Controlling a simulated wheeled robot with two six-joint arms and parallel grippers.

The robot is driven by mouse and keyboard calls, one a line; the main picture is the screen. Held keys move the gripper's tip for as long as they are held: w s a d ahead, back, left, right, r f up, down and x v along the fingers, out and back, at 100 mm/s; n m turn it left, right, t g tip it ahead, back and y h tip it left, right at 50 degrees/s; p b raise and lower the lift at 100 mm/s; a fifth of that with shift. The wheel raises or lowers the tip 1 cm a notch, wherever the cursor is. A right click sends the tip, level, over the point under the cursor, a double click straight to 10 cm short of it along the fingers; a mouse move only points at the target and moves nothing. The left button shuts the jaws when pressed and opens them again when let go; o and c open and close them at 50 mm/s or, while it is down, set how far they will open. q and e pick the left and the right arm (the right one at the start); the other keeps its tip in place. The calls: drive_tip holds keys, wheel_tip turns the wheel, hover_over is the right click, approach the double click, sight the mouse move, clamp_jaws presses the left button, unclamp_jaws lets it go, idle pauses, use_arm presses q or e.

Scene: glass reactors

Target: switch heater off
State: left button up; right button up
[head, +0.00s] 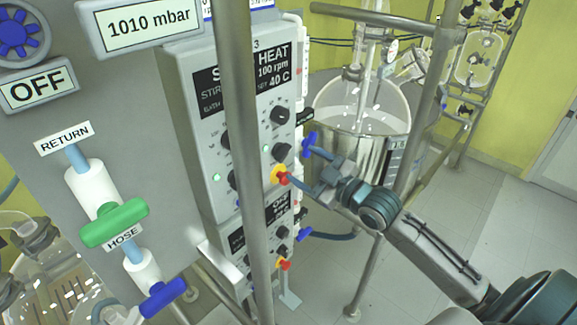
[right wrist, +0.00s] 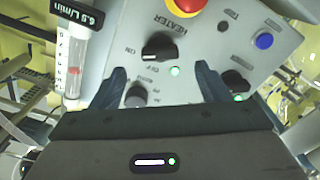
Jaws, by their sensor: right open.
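The grey control box (head: 205,105) stands in the middle of the head view, with a STIR/HEAT display reading 100 rpm and 40 C. In the right wrist view the panel is upside down. A black knob (right wrist: 159,47) sits by the HEATER label, with small markings around it; its exact setting is hard to tell. A lit green lamp (right wrist: 174,71) is beside it. My right gripper (right wrist: 163,78) is open and empty, its two fingers pointing at the panel on either side of the lamp, apart from the knob. It also shows at the box's right side in the head view (head: 300,163).
A red and yellow stop button (head: 280,175) is near my fingers. Other knobs (right wrist: 136,95) and a blue button (right wrist: 264,40) share the panel. A metal post (head: 241,130) stands before the box. A glass and metal vessel (head: 345,140) stands behind. A flow meter (right wrist: 75,65) is at left.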

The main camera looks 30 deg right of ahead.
sight(287, 155)
drive_tip(key=b+x, duration=0.2)
drive_tip(key=x, duration=0.2)
drive_tip(key=shift+w+f, duration=0.1)
drive_tip(key=shift+b+x, duration=0.4)
drive_tip(key=shift+x, duration=0.55)
use_arm(q)
wheel_tip(287, 155, down, 4)
drive_tip(key=shift+a+r, duration=0.1)
drive_tip(key=shift+a, duration=0.05)
drive_tip(key=shift+s, duration=0.1)
use_arm(e)
drive_tip(key=shift+c, duration=0.2)
drive_tip(key=c, duration=1)
drive_tip(key=shift+o, duration=0.2)
